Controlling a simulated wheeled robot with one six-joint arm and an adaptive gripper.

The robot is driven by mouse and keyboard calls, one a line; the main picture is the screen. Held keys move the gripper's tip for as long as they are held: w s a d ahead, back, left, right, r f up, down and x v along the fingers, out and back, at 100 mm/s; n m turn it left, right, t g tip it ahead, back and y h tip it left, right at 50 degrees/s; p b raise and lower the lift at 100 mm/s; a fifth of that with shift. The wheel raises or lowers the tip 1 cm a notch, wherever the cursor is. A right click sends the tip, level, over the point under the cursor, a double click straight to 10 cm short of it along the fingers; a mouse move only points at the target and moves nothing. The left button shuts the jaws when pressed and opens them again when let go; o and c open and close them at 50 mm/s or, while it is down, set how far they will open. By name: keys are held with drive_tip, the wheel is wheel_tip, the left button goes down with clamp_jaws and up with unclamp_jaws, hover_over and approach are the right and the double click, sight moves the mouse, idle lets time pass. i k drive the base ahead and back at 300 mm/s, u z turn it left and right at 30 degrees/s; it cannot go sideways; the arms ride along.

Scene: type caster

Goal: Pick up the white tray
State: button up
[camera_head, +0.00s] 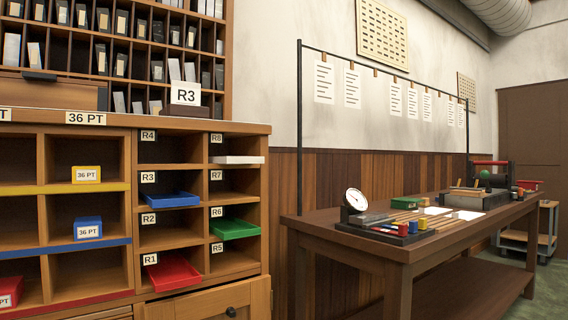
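The white tray (237,160) is a flat, shallow tray in the upper right compartment labelled R8 of the wooden cabinet. Its front end sticks out a little past the compartment's edge. It appears level. Its back part is hidden inside the compartment. My gripper is not in view.
A blue tray (172,199) sits by label R3, a green tray (233,229) by R6 and a red tray (171,273) by R1, all jutting out. A wooden table (400,250) stands at right, with floor beyond.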

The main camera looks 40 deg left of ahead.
sight(222, 160)
drive_tip(key=i, duration=0.65)
drive_tip(key=u, duration=0.8)
drive_tip(key=i, duration=0.55)
drive_tip(key=u, duration=0.6)
